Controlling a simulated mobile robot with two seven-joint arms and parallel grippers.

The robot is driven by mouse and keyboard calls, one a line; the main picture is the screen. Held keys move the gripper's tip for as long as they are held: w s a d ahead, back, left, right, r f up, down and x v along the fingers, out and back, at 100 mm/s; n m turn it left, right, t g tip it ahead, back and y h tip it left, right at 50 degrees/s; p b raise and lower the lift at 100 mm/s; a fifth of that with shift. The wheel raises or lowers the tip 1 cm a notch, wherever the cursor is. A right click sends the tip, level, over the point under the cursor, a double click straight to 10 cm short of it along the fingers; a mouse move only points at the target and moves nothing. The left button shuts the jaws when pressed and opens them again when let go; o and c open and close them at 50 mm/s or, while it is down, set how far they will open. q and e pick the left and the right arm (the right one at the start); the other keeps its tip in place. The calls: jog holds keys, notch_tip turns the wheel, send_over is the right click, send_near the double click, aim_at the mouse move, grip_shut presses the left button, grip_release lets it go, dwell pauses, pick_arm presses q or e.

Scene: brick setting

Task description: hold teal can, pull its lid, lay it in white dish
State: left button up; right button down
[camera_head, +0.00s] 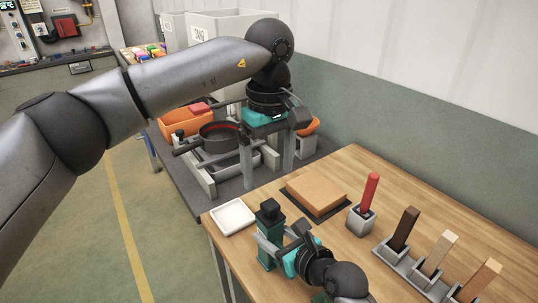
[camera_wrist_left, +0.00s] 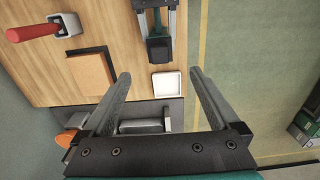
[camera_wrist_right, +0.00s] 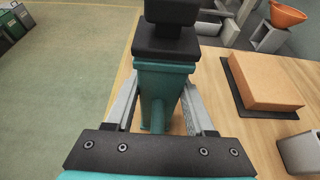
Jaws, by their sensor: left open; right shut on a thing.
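The teal can (camera_head: 267,250) stands upright near the table's front left, with its black knobbed lid (camera_head: 268,212) on top. My right gripper (camera_head: 277,243) is shut on the can's body, one finger on each side, as the right wrist view shows with the can (camera_wrist_right: 160,88) and lid (camera_wrist_right: 165,45). The white dish (camera_head: 233,217) is empty on the table corner, left of the can. My left gripper (camera_head: 268,165) is open and empty, raised beyond the table's far edge. Its wrist view shows the dish (camera_wrist_left: 167,84) and lid (camera_wrist_left: 160,50) ahead of its fingers.
A brown block on a dark mat (camera_head: 317,194) lies behind the can. A red-handled tool stands in a grey holder (camera_head: 361,219), and a rack (camera_head: 412,268) holds several wooden pieces at right. A dark bench (camera_head: 190,178) with a pan and orange bins stands beyond the table.

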aim_at(269, 202)
pick_arm(q)
notch_tip(269, 202, down, 9)
jog(key=shift+f, duration=0.2)
dwell(0.3)
grip_shut()
dwell(0.6)
jog(key=shift+r, duration=0.3)
dwell(0.5)
jog(key=shift+r, duration=0.95)
